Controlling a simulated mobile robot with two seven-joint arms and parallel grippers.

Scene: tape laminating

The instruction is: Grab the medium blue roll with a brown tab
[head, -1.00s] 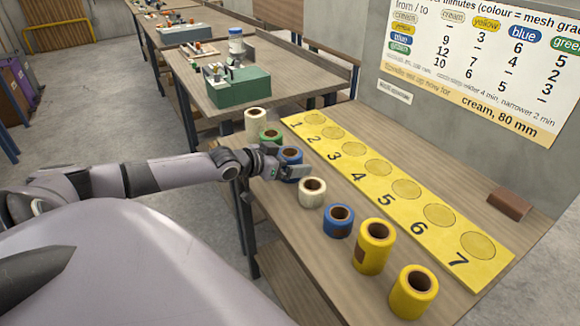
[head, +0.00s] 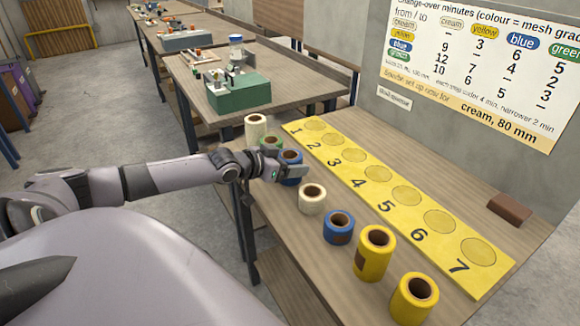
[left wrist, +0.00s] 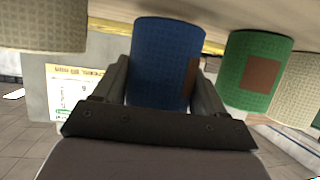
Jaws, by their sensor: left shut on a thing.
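A blue roll (left wrist: 163,62) with a brown tab (left wrist: 191,76) at its right side fills the middle of the left wrist view. In the head view this blue roll (head: 291,157) stands in the row between the green roll and a short cream roll. My left gripper (head: 291,173) is shut on it, with one finger on each side, and partly covers it. A second, shorter blue roll (head: 338,227) stands nearer, with no tab visible. My right gripper is not in view.
A green roll (left wrist: 256,70) with a brown tab stands close beside the held roll. Cream rolls (head: 312,199) and (head: 256,129) and yellow rolls (head: 375,254) share the row. A yellow numbered board (head: 392,190) lies behind them. A brown block (head: 510,209) lies far right.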

